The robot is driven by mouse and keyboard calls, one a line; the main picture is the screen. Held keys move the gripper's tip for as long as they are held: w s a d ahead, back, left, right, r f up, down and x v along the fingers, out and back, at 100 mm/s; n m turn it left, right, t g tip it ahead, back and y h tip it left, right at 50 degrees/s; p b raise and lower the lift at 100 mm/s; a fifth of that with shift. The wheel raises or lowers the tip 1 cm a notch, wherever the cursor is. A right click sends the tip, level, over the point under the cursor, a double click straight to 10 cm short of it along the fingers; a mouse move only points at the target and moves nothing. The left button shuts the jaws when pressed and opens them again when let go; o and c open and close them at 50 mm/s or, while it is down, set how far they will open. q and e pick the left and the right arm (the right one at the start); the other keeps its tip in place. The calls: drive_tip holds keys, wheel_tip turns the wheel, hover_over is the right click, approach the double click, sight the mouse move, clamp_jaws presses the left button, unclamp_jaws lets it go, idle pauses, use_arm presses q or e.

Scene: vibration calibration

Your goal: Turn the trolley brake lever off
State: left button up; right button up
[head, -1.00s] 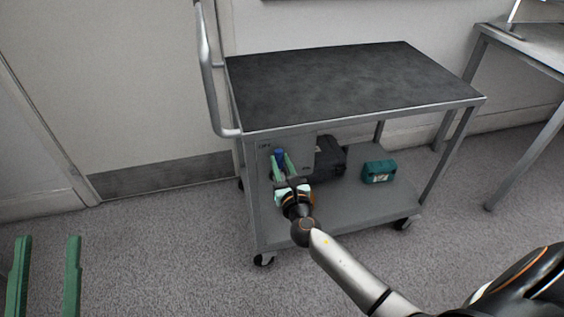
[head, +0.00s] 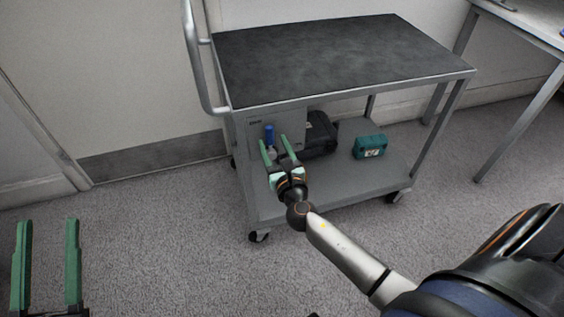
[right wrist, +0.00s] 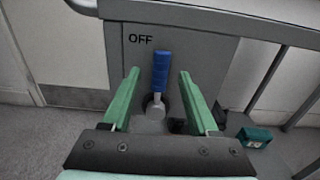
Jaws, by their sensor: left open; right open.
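The trolley (head: 350,100) stands by the wall, with a grey panel (head: 292,122) under its top at the left end. The blue-handled brake lever (head: 269,133) is on this panel. My left gripper (head: 48,224) is open and empty at the lower left, far from the trolley.
On the lower shelf (head: 345,182) are a black case (head: 318,132) and a small teal box (head: 370,146). The trolley's handle (head: 192,60) rises at its left. A table (head: 525,28) stands at the right. Carpet in front is clear.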

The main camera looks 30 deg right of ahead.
use_arm(q)
drive_tip(key=f, duration=0.1)
drive_tip(key=w+f+n+g+y, duration=0.1)
drive_tip(key=f, duration=0.1)
drive_tip(key=shift+w+a+f+y, duration=0.15)
drive_tip(key=shift+w+f+y, duration=0.05)
drive_tip(key=shift+y, duration=0.1)
use_arm(e)
drive_tip(key=v, duration=1)
drive_tip(key=shift+d, duration=0.1)
